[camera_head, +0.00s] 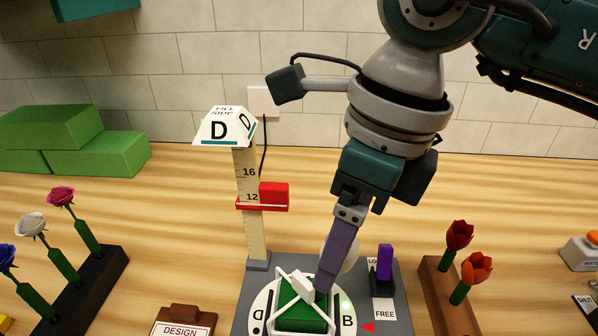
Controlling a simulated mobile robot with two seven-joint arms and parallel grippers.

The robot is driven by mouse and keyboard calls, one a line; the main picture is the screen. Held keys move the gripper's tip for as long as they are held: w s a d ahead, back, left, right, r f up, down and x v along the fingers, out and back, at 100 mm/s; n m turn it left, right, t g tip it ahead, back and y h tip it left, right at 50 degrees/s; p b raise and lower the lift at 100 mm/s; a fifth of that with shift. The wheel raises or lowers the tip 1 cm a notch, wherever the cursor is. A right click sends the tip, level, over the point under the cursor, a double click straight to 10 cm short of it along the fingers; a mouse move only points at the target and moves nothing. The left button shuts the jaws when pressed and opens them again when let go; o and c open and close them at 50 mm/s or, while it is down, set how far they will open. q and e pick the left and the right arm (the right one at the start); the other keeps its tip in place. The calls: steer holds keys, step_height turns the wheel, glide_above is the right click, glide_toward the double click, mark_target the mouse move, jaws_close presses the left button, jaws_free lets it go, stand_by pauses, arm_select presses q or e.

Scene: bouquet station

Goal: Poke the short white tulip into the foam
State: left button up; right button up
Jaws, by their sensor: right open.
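The green foam block (300,318) sits on a round white turntable with lettered sides, at the bottom middle, with white bars crossing over it. My right gripper (322,288) reaches down from the upper right, its fingers pointing at the foam's right rear edge. It is open; the gap between its fingers does not show from this side. A pale rounded shape (350,258) shows partly behind the fingers; I cannot tell whether it is the short white tulip's head. No other white tulip shows. My left gripper is not in view.
A height post (251,225) with a red slider (273,195) stands behind the turntable. A purple lever (385,262) is close right of it. Roses stand in a dark rack (88,290) at left, and two red tulips in a brown rack (440,290) at right. Green blocks (95,155) lie back left.

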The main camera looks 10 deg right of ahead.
steer(key=shift+r, duration=0.1)
stand_by(0.4)
steer(key=shift+r+p, duration=0.35)
steer(key=shift+s+d+r+p, duration=0.1)
steer(key=shift+d+r+p, duration=0.1)
steer(key=shift+r+p, duration=0.6)
steer(key=shift+d+r+p, duration=0.15)
steer(key=shift+r+p, duration=0.4)
steer(key=shift+r, duration=0.5)
steer(key=shift+s+d+r+p, duration=0.1)
steer(key=shift+d+r+p, duration=0.1)
steer(key=shift+r+p, duration=0.6)
steer(key=shift+r, duration=0.1)
steer(key=shift+o, duration=0.3)
